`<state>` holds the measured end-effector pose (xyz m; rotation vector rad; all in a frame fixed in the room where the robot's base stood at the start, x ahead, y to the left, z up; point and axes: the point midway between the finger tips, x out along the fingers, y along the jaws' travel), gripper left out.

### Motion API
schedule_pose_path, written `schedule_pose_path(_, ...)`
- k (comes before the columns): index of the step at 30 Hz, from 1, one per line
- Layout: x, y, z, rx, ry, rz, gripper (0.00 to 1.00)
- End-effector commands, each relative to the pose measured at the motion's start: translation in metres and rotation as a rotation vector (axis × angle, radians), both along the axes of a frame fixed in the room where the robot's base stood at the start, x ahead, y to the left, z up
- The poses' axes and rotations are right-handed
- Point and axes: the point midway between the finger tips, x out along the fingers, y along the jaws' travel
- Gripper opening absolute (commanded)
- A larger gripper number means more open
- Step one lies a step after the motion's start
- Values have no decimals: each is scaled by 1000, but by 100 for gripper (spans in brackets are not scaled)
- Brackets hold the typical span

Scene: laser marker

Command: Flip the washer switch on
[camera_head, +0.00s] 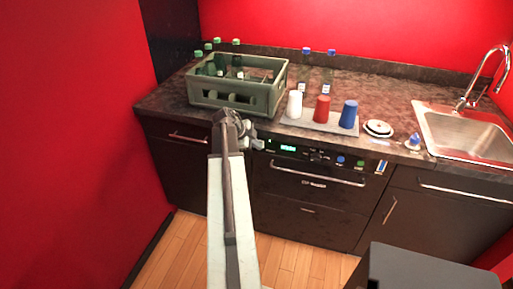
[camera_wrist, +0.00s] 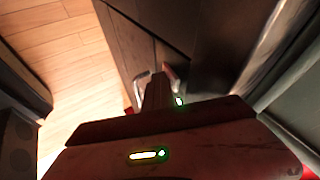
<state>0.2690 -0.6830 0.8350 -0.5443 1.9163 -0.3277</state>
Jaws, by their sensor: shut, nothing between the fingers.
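The washer front (camera_head: 305,183) is a dark built-in unit under the counter. Its control strip carries a green lit display (camera_head: 288,148), a blue button (camera_head: 341,160) and a green button (camera_head: 361,162). I cannot make out which part is the switch or how it is set. My gripper (camera_head: 252,139) is shut and empty at the left end of this strip, left of the display. I cannot tell whether it touches the panel. In the wrist view a small green light (camera_wrist: 180,101) glows beside the dark central part; much there is dark and unclear.
A green crate with bottles (camera_head: 232,100) stands on the counter just behind my gripper. A tray (camera_head: 300,122) holds white, red and blue cups. A sink (camera_head: 465,135) is at the right. A long handle (camera_head: 318,176) sticks out below the control strip.

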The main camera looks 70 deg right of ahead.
Motion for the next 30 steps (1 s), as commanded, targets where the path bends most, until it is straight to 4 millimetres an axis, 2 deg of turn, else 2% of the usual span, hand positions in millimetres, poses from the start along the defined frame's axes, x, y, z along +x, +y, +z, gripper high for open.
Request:
schedule_pose_path(12, 0, -1, 18, -2, 0, 2, 0)
schedule_pose_path(23, 0, 0, 17, -1, 0, 0, 0)
schedule_pose_path(26, -1, 9, 19, -1, 1, 2, 0)
schedule_pose_path(30, -2, 38, 25, -2, 2, 6, 0)
